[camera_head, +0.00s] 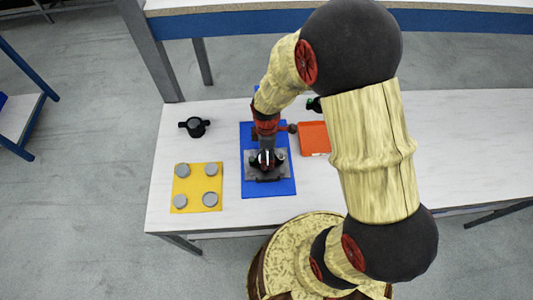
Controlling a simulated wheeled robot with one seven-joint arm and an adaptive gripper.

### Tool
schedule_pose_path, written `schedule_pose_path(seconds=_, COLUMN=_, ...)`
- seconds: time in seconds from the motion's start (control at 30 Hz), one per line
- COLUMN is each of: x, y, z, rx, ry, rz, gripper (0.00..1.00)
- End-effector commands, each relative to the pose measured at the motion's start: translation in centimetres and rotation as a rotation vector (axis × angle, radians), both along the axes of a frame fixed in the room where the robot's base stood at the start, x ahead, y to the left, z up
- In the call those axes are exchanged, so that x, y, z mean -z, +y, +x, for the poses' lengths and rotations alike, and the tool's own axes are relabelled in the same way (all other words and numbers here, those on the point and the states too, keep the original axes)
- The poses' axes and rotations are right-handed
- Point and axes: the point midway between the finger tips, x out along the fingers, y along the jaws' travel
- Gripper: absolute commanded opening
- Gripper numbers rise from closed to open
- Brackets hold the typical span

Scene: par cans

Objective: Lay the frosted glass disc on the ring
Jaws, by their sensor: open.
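Several pale grey round pieces lie near the corners of a yellow mat (196,190) at the left of the table, one of them at the front right (210,199). I cannot tell whether any is the frosted glass disc. My gripper (265,165) points down over a dark grey fixture (282,172) on a blue mat (254,190). The gripper is open, but its fingertips are small and dark here. I cannot make out the ring; the gripper covers the middle of the fixture. Whether the gripper touches anything is unclear.
A black round part with side lugs (195,127) lies behind the yellow mat. An orange tray (314,138) is right of the blue mat, partly behind my arm. A small black and green thing (313,104) shows behind it. The table's right side (470,150) is clear.

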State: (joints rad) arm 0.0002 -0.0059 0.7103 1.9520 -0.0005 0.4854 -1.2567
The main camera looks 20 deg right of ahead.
Motion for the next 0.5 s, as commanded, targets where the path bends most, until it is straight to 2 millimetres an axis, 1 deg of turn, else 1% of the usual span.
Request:
schedule_pose_path(seconds=0.3, x=-0.2, y=0.0, z=0.1, rx=0.0, ry=-0.001, rz=0.0, gripper=0.64)
schedule_pose_path(seconds=0.37, x=-0.7, y=0.0, z=0.1, rx=0.0, ry=-0.003, rz=0.0, gripper=0.64)
schedule_pose_path(seconds=0.47, x=-1.9, y=0.0, z=0.1, rx=0.0, ry=-0.004, rz=0.0, gripper=0.64)
schedule_pose_path(seconds=0.5, x=-2.6, y=0.0, z=0.1, rx=0.0, ry=-0.005, rz=-0.001, gripper=0.64)
